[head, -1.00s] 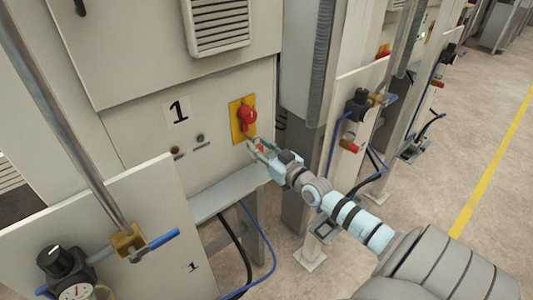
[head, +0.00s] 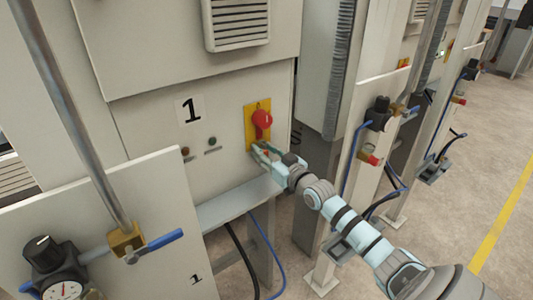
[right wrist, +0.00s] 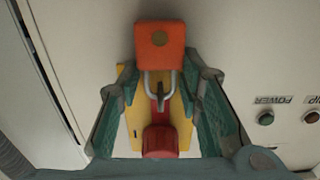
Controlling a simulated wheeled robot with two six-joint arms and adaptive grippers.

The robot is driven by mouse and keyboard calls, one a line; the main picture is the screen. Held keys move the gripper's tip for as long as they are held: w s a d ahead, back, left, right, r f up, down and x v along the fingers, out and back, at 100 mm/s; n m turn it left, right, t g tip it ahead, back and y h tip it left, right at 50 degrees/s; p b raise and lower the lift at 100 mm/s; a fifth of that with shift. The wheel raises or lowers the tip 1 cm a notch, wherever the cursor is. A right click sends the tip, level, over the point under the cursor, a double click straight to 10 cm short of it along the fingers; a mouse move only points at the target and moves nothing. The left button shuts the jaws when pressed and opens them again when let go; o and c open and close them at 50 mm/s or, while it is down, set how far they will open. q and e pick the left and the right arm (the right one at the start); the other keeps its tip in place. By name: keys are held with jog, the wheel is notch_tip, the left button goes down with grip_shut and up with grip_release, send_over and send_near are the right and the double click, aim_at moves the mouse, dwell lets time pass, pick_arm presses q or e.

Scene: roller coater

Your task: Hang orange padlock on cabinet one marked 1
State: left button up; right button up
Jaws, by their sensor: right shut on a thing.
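Cabinet one (head: 140,110) bears a black "1" label (head: 189,110). On its front is a yellow plate (head: 251,134) with a red rotary handle (head: 262,119), also seen in the right wrist view (right wrist: 160,141). My right gripper (head: 262,150) is at the plate's lower part and shut on the orange padlock (right wrist: 160,45). In that upside-down wrist view the padlock's metal shackle (right wrist: 157,84) points toward the red handle and overlaps the plate; I cannot tell whether it passes through anything. The padlock is hidden in the head view. My left gripper is not in view.
A grey ledge (head: 238,203) lies below the panel. A low panel with a pipe, blue valve lever (head: 165,239) and gauge (head: 63,291) stands in front at left. A post with a regulator (head: 378,112) stands at right. Open floor lies farther right.

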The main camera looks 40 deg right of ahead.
aim_at(267, 123)
dwell(0.3)
jog(key=o, duration=1.3)
notch_tip(267, 123, up, 10)
jog(key=shift+r, duration=0.1)
